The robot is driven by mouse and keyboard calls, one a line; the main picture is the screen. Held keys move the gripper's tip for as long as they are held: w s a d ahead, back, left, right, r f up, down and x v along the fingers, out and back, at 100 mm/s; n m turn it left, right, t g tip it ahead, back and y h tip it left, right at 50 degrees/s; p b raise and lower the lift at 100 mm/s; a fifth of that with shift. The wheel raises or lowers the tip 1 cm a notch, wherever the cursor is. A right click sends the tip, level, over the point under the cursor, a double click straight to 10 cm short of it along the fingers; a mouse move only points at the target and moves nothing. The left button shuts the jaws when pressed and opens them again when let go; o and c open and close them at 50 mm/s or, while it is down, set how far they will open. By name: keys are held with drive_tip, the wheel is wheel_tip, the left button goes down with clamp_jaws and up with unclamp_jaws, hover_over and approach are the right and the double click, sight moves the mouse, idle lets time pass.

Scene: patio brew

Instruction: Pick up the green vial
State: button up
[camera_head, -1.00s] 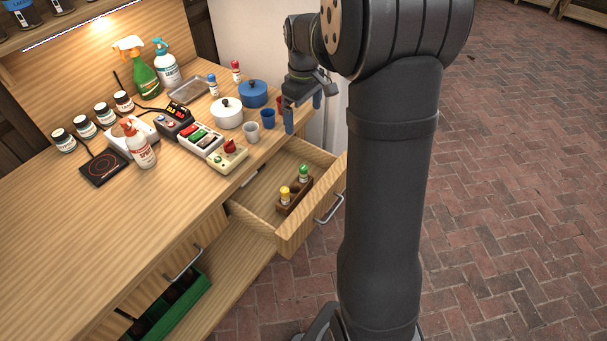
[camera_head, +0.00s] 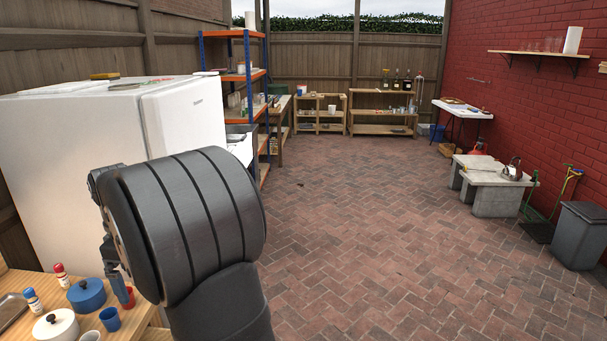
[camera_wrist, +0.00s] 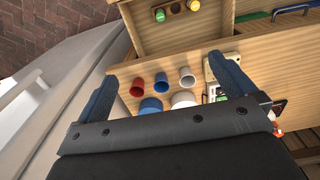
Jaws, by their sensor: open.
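The green-capped vial (camera_wrist: 160,15) shows at the top of the wrist view, inside the open drawer (camera_wrist: 147,42). It stands in a dark wooden holder (camera_wrist: 176,8), left of a yellow-capped vial (camera_wrist: 193,5). The vial is seen from above, so its body is mostly hidden. My gripper (camera_wrist: 162,68) is open and empty, with its fingers spread over the counter area with the cups, apart from the vial. In the head view the drawer and the green vial are out of sight, and my arm hides most of the gripper.
Red (camera_wrist: 137,88), blue (camera_wrist: 161,83) and white (camera_wrist: 187,77) cups stand on the counter between my fingers in the wrist view. Blue (camera_head: 86,295) and white (camera_head: 56,326) lidded pots stand near them. A white fridge (camera_head: 120,150) stands beyond the counter. The brick floor (camera_head: 360,240) is open.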

idle(0.4)
drive_tip(key=c, duration=1.1)
drive_tip(key=shift+m, duration=0.7)
drive_tip(key=f, duration=2.7)
drive_tip(key=shift+w+d, duration=0.1)
drive_tip(key=shift+w, duration=0.1)
drive_tip(key=shift+s+f, duration=0.15)
drive_tip(key=shift+f, duration=1.25)
drive_tip(key=shift+s+f, duration=0.15)
drive_tip(key=shift+f, duration=1.25)
